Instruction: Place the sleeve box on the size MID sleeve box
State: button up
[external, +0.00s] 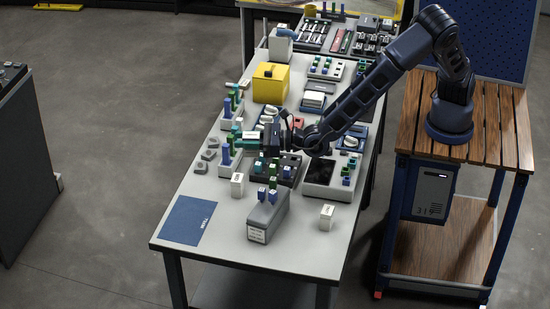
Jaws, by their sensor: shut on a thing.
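My gripper (254,136) reaches left across the middle of the table and is shut on a small pale thing, which looks like the sleeve box. Its outline is hard to separate from the fingers and the teal and green pieces beside it. Two small upright white boxes stand apart near the front: one white box (238,185) left of centre, another white box (326,217) at the right. Their labels are too small to read, so I cannot tell which is size MID.
A grey box (267,219) with blue pegs stands between the white boxes. A blue mat (188,220) lies at the front left. A yellow case (270,83) stands further back. Racks with coloured pegs crowd the table around my gripper; the front edge is clear.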

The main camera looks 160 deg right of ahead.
jog(key=s+d+n+t+y, duration=0.1)
jog(key=s+d+n+t, duration=0.15)
jog(key=s+d, duration=0.75)
send_over(237, 186)
jog(key=s+d, duration=0.2)
jog(key=shift+m, duration=0.35)
jog(key=f, duration=2)
jog(key=shift+w+d, duration=0.15)
jog(key=shift+d, duration=0.05)
jog(key=shift+f, duration=0.1)
jog(key=o, duration=1)
